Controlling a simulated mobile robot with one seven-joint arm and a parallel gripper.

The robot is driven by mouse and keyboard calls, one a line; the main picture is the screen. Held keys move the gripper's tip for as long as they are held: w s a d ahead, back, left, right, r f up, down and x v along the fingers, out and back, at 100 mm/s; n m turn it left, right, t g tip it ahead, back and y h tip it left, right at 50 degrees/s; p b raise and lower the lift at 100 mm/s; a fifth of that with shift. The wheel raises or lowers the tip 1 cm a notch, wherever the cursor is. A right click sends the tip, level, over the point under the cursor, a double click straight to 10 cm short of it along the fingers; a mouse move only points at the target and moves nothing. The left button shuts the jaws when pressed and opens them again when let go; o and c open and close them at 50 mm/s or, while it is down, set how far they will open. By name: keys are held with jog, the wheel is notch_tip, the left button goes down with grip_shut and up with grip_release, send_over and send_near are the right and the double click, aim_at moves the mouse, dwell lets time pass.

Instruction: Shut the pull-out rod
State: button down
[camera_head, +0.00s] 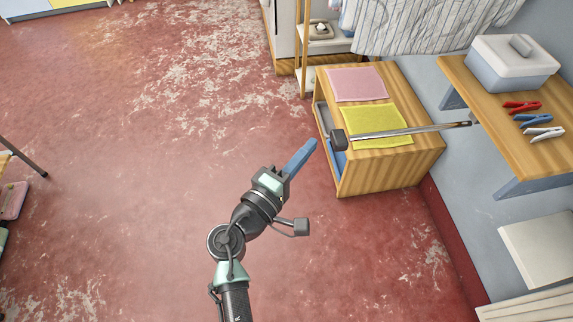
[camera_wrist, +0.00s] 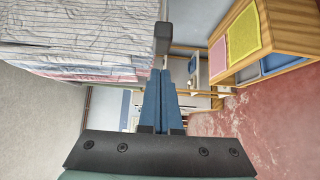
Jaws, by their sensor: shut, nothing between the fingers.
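The pull-out rod (camera_head: 405,131) is a slim metal bar. It sticks out from the wall at the right, above the wooden cabinet, and ends in a dark block-shaped knob (camera_head: 338,140). My gripper (camera_head: 312,144) has blue fingers, shut and empty. Its tips are just left of the knob in the head view. In the wrist view the knob (camera_wrist: 163,38) shows just beyond the tips of my gripper (camera_wrist: 161,72). I cannot tell whether they touch. Most of the rod is hidden in the wrist view.
The wooden cabinet (camera_head: 425,151) stands below the rod, with a pink cloth (camera_head: 357,84) and a yellow cloth (camera_head: 378,125) on top. A wall shelf (camera_head: 490,97) at the right holds a white-lidded box (camera_head: 512,62) and several clips. Striped fabric (camera_head: 420,25) hangs behind.

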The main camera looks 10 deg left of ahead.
jog(key=shift+w+d, duration=0.2)
jog(key=shift+d, duration=0.4)
jog(key=shift+w+d, duration=0.15)
jog(key=shift+d, duration=0.45)
